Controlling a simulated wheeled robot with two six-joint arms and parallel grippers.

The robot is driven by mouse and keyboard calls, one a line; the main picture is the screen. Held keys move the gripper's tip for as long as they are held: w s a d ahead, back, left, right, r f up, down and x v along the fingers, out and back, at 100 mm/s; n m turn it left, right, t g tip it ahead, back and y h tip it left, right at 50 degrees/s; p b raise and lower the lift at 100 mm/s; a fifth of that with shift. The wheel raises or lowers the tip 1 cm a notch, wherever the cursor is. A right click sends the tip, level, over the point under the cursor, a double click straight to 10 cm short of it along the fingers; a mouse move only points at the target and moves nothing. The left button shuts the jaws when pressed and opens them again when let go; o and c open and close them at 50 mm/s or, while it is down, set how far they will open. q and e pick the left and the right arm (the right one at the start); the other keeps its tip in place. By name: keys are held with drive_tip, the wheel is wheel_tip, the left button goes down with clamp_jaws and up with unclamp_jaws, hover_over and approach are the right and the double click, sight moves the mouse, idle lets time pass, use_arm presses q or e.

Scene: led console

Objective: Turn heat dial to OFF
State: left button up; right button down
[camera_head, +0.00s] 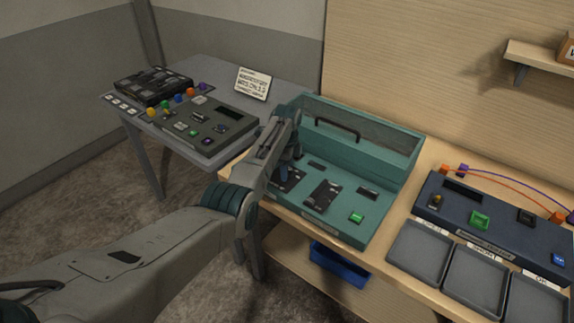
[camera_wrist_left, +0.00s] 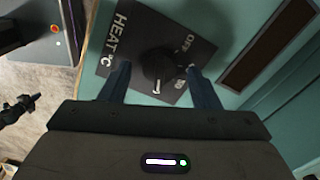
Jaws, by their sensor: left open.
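The heat dial (camera_wrist_left: 158,62) is a round black knob on a dark plate (camera_wrist_left: 128,32) lettered "HEAT °C", with "OFF" printed to the right of the knob. A light pointer mark shows on the knob's lower edge in the left wrist view. My left gripper (camera_wrist_left: 160,78) is open, with one finger on each side of the knob; I cannot tell whether either finger touches it. In the head view my left gripper (camera_head: 287,166) reaches down over the left part of the teal console (camera_head: 352,172) and hides the dial. My right gripper is not in view.
The console has another dark panel (camera_head: 322,194), a green button (camera_head: 356,217) and a raised back with a handle (camera_head: 337,128). A dark blue device (camera_head: 490,230) and grey trays (camera_head: 418,252) stand right. A grey table (camera_head: 225,75) with other control boxes stands left.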

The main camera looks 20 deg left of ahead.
use_arm(q)
drive_tip(key=shift+s, duration=0.1)
drive_tip(key=c, duration=1)
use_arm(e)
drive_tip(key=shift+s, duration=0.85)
